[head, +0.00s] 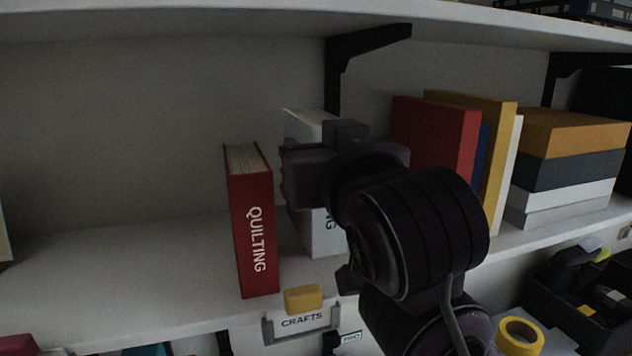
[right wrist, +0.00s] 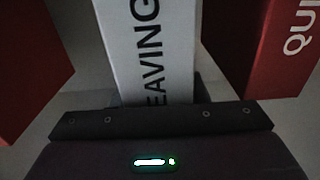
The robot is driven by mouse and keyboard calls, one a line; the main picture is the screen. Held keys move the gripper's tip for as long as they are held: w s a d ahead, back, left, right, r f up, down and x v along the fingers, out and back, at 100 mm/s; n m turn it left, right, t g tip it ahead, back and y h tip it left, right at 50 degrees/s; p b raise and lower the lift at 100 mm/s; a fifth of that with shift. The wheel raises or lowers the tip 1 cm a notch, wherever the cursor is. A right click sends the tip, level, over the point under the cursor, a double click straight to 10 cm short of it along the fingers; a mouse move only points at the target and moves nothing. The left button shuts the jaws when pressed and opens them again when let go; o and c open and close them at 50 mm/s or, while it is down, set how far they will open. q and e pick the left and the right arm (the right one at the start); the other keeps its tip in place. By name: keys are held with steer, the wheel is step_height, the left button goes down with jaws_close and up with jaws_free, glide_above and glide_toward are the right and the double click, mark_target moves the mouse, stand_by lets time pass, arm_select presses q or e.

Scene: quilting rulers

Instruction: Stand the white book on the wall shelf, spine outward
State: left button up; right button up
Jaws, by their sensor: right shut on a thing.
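The white book (head: 325,238) is upright on or just above the wall shelf (head: 120,270), between the red QUILTING book and the red book on the right. I cannot tell whether its base touches the shelf. Its lettered spine faces outward; the right wrist view shows the white spine (right wrist: 150,50) with "EAVING" readable. My right gripper (head: 305,175) is shut on the white book and hides much of its middle in the head view. The dark gripper edge (right wrist: 160,118) crosses the spine in the wrist view. My left gripper is not in view.
The red QUILTING book (head: 252,230) stands to the left, with a gap. On the right stand a red book (head: 435,135), a yellow book (head: 497,150) and stacked boxes (head: 570,135). A yellow block (head: 304,299) sits at the front edge above the CRAFTS label (head: 302,321).

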steer(key=f, duration=0.1)
steer(key=w+f, duration=0.1)
steer(key=f, duration=0.1)
steer(key=shift+a, duration=0.2)
steer(key=shift+s+d+f, duration=0.1)
steer(key=shift+s+f, duration=0.1)
steer(key=shift+f, duration=0.35)
steer(key=shift+d, duration=0.1)
steer(key=shift+f, duration=0.2)
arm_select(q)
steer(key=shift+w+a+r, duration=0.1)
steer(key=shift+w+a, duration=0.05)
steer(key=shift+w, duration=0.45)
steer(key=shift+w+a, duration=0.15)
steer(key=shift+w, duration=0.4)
arm_select(e)
steer(key=o, duration=1.2)
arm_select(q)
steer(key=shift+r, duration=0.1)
arm_select(e)
steer(key=shift+r, duration=0.15)
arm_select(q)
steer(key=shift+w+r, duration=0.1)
